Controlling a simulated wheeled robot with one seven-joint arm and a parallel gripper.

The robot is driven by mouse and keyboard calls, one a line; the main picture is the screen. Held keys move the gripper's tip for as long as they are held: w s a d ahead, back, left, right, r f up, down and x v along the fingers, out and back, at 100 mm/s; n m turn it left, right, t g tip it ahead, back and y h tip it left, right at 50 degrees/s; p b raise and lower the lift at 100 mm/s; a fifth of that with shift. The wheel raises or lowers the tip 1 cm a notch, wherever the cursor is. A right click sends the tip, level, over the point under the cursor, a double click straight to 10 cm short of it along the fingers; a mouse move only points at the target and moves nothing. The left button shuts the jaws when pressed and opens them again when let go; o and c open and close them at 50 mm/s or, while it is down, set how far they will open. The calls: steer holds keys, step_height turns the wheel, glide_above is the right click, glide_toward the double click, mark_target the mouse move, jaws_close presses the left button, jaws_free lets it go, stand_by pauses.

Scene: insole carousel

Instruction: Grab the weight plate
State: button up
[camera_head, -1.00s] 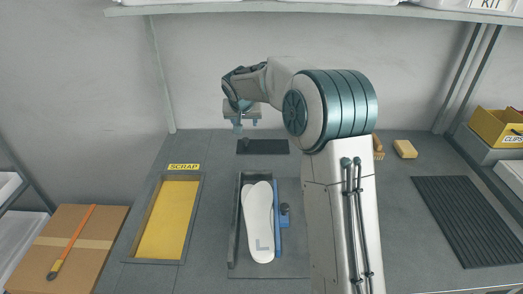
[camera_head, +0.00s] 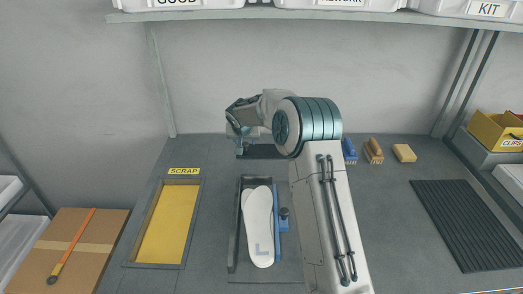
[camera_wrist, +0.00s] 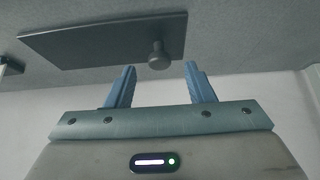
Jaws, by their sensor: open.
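The weight plate appears to be the dark flat rectangular plate with a round knob (camera_wrist: 110,40) in the wrist view. It lies on the bench top. My gripper (camera_wrist: 160,68) is open and empty, with its two blue fingers apart and the knob showing between and beyond their tips. I cannot tell the exact gap, but the knob is not gripped. In the head view my gripper (camera_head: 240,150) is low at the back of the bench, in front of the plate (camera_head: 268,153), hiding most of it, including the knob.
A white insole (camera_head: 258,225) marked L lies in a dark fixture with a blue clamp (camera_head: 283,222). A yellow scrap tray (camera_head: 168,225) is to the left. Brushes (camera_head: 373,150) and a tan block (camera_head: 404,153) stand back right, near a ribbed mat (camera_head: 465,222). A shelf (camera_head: 330,16) hangs above.

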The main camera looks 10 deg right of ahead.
steer(key=shift+x, duration=1.25)
jaws_close()
steer(key=shift+r, duration=0.2)
